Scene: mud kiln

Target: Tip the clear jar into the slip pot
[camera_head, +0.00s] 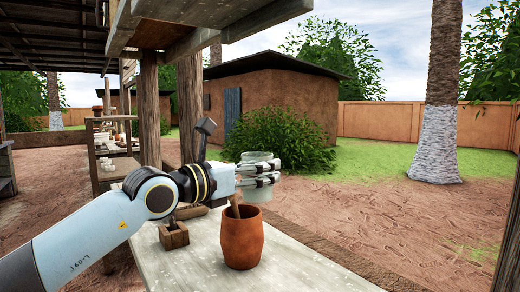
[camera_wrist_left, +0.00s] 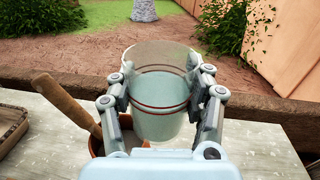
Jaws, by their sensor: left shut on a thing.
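My left gripper (camera_head: 268,176) is shut on the clear jar (camera_head: 257,159) and holds it upright above the table. In the left wrist view the jar (camera_wrist_left: 161,103) sits between the two fingers and has pale blue-green contents with a reddish line. The slip pot (camera_head: 242,240), a terracotta vessel, stands on the table below the gripper. A wooden handle (camera_head: 234,206) leans out of the pot. In the left wrist view the pot (camera_wrist_left: 97,146) is mostly hidden behind the gripper and jar. My right gripper is out of view.
The pale table (camera_head: 205,262) has a dark edge on its right side. A small wooden box (camera_head: 174,236) stands left of the pot, with a brown object (camera_head: 190,212) behind it. Wooden posts rise behind the arm. The table front is clear.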

